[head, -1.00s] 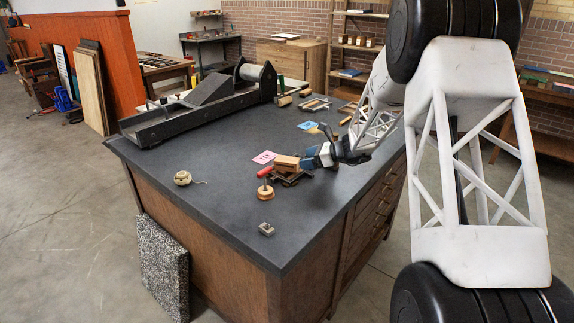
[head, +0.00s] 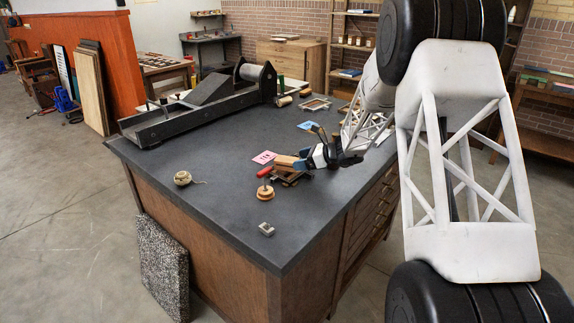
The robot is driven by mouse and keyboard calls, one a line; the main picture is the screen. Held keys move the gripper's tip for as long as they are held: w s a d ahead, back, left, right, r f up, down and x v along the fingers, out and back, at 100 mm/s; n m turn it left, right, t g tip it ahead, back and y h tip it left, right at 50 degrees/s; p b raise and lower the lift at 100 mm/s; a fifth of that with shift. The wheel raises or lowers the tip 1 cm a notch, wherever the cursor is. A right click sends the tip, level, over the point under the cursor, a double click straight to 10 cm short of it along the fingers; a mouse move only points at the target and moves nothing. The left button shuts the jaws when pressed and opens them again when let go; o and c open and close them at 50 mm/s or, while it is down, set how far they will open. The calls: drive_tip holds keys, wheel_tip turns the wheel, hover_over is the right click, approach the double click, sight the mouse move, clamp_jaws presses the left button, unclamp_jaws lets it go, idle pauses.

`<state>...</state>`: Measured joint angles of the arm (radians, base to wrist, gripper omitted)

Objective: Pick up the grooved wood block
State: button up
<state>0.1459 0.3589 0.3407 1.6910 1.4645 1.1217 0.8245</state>
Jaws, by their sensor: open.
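A small tan wood block (head: 286,160), which looks like the grooved one, sits on top of a dark low stack (head: 289,178) on the dark bench top. Its groove is too small to make out. My gripper (head: 301,163) is open at the block's right end, with its fingers pointing left. The fingertips overlap the block's right end in the picture. I cannot tell whether they touch it or straddle it.
A red cylinder (head: 264,171), a round wooden knob piece (head: 265,192) and a pink card (head: 264,157) lie close to the block. A metal nut (head: 266,229) lies in front. A long black press (head: 200,100) fills the back left.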

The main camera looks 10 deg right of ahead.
sight(290, 159)
drive_tip(key=shift+x, duration=2.65)
drive_tip(key=shift+w+d, duration=0.1)
drive_tip(key=shift+w, duration=0.05)
drive_tip(key=shift+c, duration=0.3)
drive_tip(key=c, duration=1)
drive_tip(key=shift+r, duration=0.75)
wheel_tip(290, 159, up, 2)
drive_tip(key=shift+r, duration=0.1)
drive_tip(key=s+d+r, duration=0.1)
drive_tip(key=s, duration=1.5)
drive_tip(key=shift+d+r, duration=0.15)
